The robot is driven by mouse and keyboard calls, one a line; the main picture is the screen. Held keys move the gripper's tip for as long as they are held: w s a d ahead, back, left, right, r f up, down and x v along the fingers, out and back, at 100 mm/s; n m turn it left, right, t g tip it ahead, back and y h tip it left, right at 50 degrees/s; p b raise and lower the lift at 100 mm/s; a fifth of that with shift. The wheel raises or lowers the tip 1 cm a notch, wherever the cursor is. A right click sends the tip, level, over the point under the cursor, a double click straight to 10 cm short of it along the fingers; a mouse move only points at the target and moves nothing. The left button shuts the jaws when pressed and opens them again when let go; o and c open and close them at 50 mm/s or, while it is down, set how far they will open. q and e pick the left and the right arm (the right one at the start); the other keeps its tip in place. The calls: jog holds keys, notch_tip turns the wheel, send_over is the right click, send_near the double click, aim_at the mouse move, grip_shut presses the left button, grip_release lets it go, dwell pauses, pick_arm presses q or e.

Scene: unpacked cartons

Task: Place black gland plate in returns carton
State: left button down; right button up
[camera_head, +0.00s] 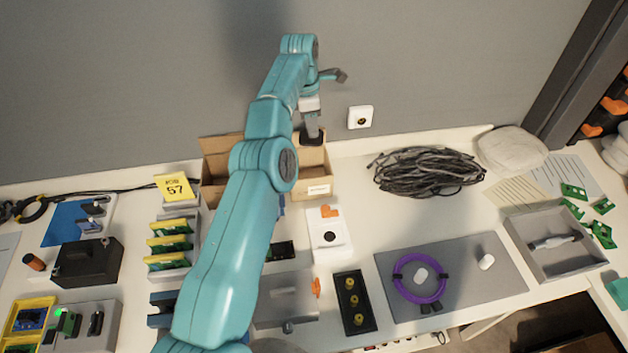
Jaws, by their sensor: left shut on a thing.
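The open brown returns carton (318,188) stands against the wall with a white label on its front; the label is too small to read surely. My left arm crosses in front of it and hides much of it. My left gripper (312,136) is over the carton's right part, pointing down, shut on a dark thing (313,141) whose shape is mostly hidden. A black plate with three brass-coloured fittings (354,316) lies on the table, right of my arm and apart from the gripper. My right gripper is not in view.
A black cable coil (427,171) lies right of the carton. A grey mat (480,262) with a purple ring (396,279) and a grey tray (552,267) lie farther right. Bare table shows below the coil.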

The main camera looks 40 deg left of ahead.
aim_at(306, 133)
pick_arm(q)
jog(key=shift+s+a+r+n, duration=0.1)
jog(key=shift+s+a+n, duration=0.05)
jog(key=shift+a+n, duration=0.75)
jog(key=shift+n, duration=0.1)
jog(key=shift+w+n, duration=0.3)
jog(key=shift+w, duration=0.05)
notch_tip(306, 133, down, 6)
jog(key=b, duration=0.5)
jog(key=shift+s, duration=0.15)
jog(key=f, duration=1.3)
jog(key=shift+w+f, duration=0.2)
jog(key=shift+f, duration=0.05)
jog(key=shift+s+f, duration=0.1)
jog(key=shift+f, duration=0.25)
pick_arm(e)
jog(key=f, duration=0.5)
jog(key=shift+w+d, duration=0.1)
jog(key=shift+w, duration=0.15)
